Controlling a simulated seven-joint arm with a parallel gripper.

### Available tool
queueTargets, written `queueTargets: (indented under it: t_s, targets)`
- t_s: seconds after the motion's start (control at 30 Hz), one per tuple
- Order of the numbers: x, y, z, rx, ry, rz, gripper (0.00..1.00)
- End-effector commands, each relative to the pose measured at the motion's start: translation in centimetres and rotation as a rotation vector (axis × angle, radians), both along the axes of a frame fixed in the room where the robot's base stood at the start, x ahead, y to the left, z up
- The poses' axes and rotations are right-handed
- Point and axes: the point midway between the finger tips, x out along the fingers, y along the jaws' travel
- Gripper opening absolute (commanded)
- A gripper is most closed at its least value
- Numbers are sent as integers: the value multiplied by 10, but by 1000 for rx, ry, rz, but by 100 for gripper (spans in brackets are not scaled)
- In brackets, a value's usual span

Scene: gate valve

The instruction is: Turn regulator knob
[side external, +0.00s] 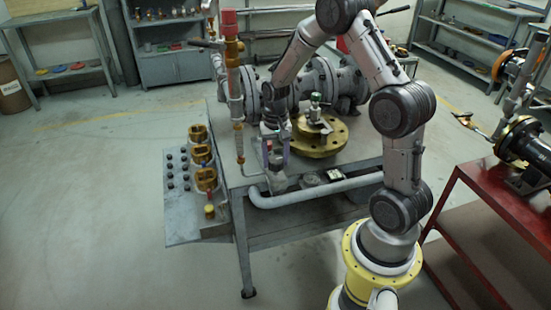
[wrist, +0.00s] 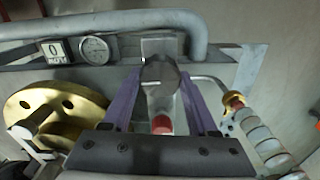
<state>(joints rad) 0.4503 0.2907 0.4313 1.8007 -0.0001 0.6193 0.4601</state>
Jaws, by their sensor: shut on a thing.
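My gripper (wrist: 161,76) has two purple fingers, one on each side of a grey rounded knob (wrist: 159,68), and is shut on it. A red-ended part (wrist: 162,124) shows between the fingers, nearer the palm. In the side external view my gripper (side external: 276,158) points down at the front edge of the grey bench, over a grey regulator body (side external: 278,181). The knob itself is mostly hidden there by the fingers. Any mark showing the knob's angle is too small to read.
A brass flange (side external: 321,138) stands right of my gripper on the bench. A vertical pipe with a red top (side external: 229,22) rises close on the left. A grey pipe (side external: 318,191) runs along the front. A dial gauge (wrist: 95,50) and a counter (wrist: 54,51) sit nearby.

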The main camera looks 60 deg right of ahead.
Motion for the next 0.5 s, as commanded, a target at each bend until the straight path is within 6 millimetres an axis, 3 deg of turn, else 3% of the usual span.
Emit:
queueTargets:
  t_s: [0.5]
  targets:
    - [0, 0, 2, 0, -1, -304, 4]
